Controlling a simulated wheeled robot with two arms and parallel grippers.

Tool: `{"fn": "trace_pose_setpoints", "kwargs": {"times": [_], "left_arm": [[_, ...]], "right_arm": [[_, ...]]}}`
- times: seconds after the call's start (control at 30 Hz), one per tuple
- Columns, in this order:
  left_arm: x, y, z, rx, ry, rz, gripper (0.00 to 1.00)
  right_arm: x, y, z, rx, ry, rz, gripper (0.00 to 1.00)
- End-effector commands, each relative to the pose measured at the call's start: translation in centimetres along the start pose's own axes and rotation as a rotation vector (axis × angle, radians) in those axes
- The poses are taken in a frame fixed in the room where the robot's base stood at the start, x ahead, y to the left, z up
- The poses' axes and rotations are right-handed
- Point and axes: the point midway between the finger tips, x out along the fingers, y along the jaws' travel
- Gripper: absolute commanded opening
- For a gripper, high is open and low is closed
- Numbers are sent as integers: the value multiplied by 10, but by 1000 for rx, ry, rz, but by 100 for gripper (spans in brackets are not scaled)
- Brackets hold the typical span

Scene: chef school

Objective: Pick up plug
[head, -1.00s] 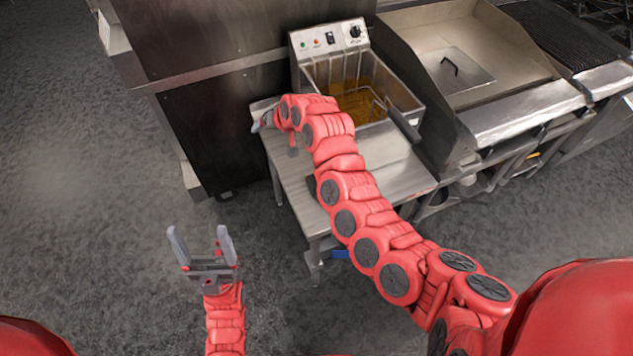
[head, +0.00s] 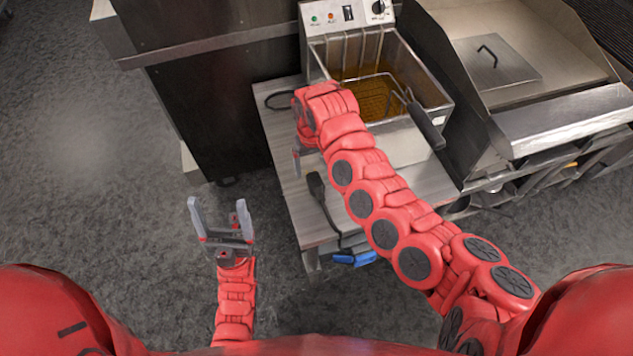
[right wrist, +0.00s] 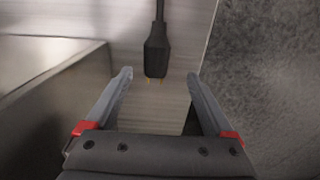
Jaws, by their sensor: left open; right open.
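The black plug (head: 317,187) lies on the left part of the steel table (head: 283,135), its cord running toward the table's front edge. The right wrist view shows the plug (right wrist: 156,56) with brass prongs pointing toward my right gripper (right wrist: 160,82). That gripper is open and empty, and the plug's prong end is about midway between the fingertips in the picture. Whether it is between them in depth, I cannot tell. In the head view, my right gripper (head: 297,158) is mostly hidden by its arm, just above the plug. My left gripper (head: 220,212) is open and empty over the floor.
A deep fryer (head: 372,70) with a basket (head: 378,98) stands on the table behind my right arm. A flat-top griddle (head: 490,65) is at the right. A dark cabinet (head: 210,110) stands at the left. A blue object (head: 355,258) shows under the table's front edge.

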Motion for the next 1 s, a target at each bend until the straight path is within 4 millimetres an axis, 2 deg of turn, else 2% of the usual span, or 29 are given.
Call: {"fn": "trace_pose_setpoints", "kwargs": {"times": [0.13,0.43,0.63,0.87,0.9,1.0], "left_arm": [[6,0,-1,0,0,0,82],[14,-1,-2,0,0,0,82],[17,-1,-3,0,-1,0,82],[17,-1,-3,0,-1,0,82],[17,-1,-3,0,0,0,82],[17,-1,-3,0,0,0,82]], "right_arm": [[21,0,0,-3,0,2,88],[41,4,0,0,1,1,88],[75,8,2,-2,-2,3,88],[81,8,1,1,3,0,88],[81,8,1,1,3,0,86],[81,8,1,1,2,0,68]]}}
